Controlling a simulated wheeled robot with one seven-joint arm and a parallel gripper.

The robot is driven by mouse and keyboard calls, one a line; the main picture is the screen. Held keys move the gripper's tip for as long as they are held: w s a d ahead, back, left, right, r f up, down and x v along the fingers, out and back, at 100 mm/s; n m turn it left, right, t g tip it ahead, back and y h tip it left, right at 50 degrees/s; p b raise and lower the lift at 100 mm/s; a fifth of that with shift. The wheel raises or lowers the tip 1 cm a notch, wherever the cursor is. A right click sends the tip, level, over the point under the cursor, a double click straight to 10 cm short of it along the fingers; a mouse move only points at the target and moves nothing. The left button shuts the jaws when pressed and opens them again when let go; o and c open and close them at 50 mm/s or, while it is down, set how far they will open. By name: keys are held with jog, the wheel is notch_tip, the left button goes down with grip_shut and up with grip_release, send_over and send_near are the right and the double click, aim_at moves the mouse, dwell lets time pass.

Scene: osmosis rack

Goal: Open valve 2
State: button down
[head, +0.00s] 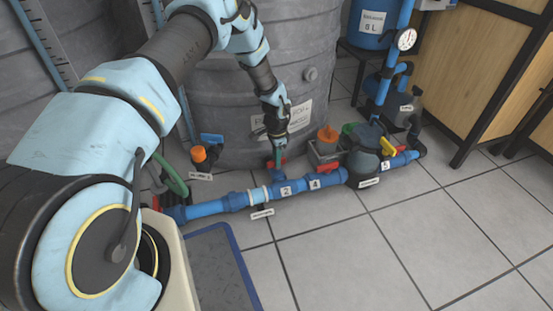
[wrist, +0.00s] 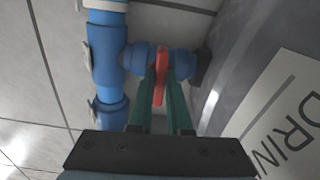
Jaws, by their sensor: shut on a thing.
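Valve 2 sits on a short blue branch pipe between the main blue pipe and the grey tank. Its red handle (wrist: 162,66) stands across the branch pipe in the wrist view. My gripper (wrist: 160,76) has its two green fingers closed on the handle, one on each side. In the head view my gripper (head: 278,156) reaches down to the valve, just behind the "2" label (head: 286,190) on the main pipe. The fingers and wrist hide much of the valve there.
The grey tank (head: 210,110) stands close behind the valve. An orange-topped device (head: 327,138) and a dark pump (head: 364,163) stand to the right. A green handle (head: 172,178) is at the left.

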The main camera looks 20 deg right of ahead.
jog(key=n+p, duration=0.2)
jog(key=n, duration=0.1)
jog(key=shift+r+n, duration=0.1)
jog(key=shift+n, duration=0.3)
jog(key=n+p, duration=0.1)
jog(key=n, duration=0.3)
jog(key=shift+n+p, duration=0.3)
jog(key=n+p, duration=0.1)
jog(key=n, duration=0.3)
jog(key=shift+n, duration=0.3)
jog(key=shift+n+p, duration=0.3)
jog(key=shift+n, duration=1.8)
jog(key=c, duration=0.9)
grip_release()
jog(key=shift+o, duration=0.2)
